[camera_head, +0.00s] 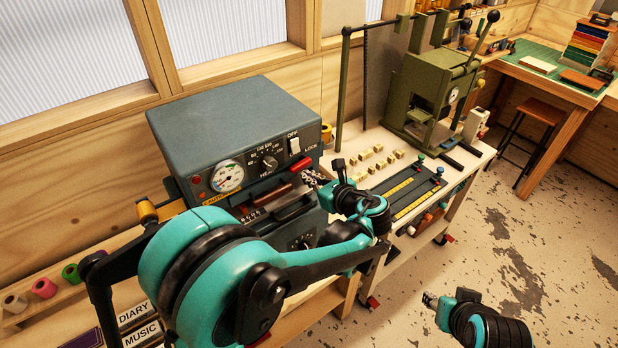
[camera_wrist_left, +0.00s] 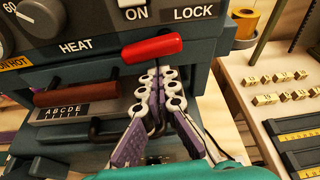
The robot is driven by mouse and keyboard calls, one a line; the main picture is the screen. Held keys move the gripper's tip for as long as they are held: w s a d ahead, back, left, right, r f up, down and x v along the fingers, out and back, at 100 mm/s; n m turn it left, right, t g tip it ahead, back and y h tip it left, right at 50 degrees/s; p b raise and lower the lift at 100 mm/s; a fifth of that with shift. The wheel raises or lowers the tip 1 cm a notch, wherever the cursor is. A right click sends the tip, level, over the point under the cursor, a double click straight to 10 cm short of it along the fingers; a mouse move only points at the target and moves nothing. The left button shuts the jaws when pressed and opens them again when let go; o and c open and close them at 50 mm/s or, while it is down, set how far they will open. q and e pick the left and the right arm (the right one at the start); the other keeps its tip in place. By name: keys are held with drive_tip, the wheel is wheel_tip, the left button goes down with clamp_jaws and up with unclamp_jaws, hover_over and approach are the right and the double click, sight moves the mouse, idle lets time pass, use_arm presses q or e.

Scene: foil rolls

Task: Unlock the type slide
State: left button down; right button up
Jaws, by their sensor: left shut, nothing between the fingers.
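The grey foil machine (camera_head: 230,125) stands at the left, with a LOCK label on its front. The red lock handle (camera_wrist_left: 152,49) lies nearly level below the labels in the left wrist view; it also shows in the head view (camera_head: 300,165). The type slide (camera_wrist_left: 62,113), marked ABCDE, sits in the machine front below a brown handle (camera_wrist_left: 75,92). My left gripper (camera_wrist_left: 158,76) is shut and empty, its fingertips just below the red handle; I cannot tell whether they touch. My right gripper (camera_head: 431,299) is low at the right, over the floor, its jaws too small to read.
A cart at the right carries brass type pieces (camera_head: 372,157), dark racks with yellow strips (camera_head: 405,190) and a green press (camera_head: 430,95). Coloured foil rolls (camera_head: 44,287) and DIARY and MUSIC signs (camera_head: 140,322) are at the lower left. Open floor lies at the right.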

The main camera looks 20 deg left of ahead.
sight(311, 188)
use_arm(q)
drive_tip(key=f+b, duration=0.2)
drive_tip(key=f, duration=0.1)
drive_tip(key=f+b, duration=0.1)
drive_tip(key=shift+w+d+f, duration=0.15)
drive_tip(key=shift+d, duration=0.15)
drive_tip(key=p+v, duration=0.2)
drive_tip(key=v, duration=0.8)
drive_tip(key=shift+r, duration=0.35)
drive_tip(key=shift+a, duration=0.1)
